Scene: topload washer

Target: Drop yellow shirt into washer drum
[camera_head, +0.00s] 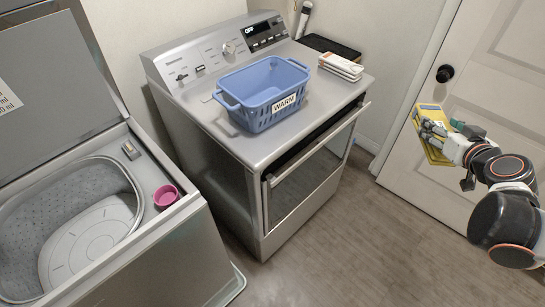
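The yellow shirt (434,153) is at the right, in mid-air in front of the white door. It looks flat and folded. My gripper (431,128) overlaps the shirt and appears shut on it; the fingers partly cover it. The washer (160,240) stands at the far left with its lid (60,75) raised. Its open drum (40,205) has a grey speckled wall and a pale round plate at the bottom. The gripper and shirt are far to the right of the washer.
A silver dryer (250,190) stands between the washer and my arm, its front door ajar. On its top are a blue basket (262,85) labelled WARM and a stack of white items (340,66). A pink cup (166,196) sits on the washer's rim. The floor in front is clear.

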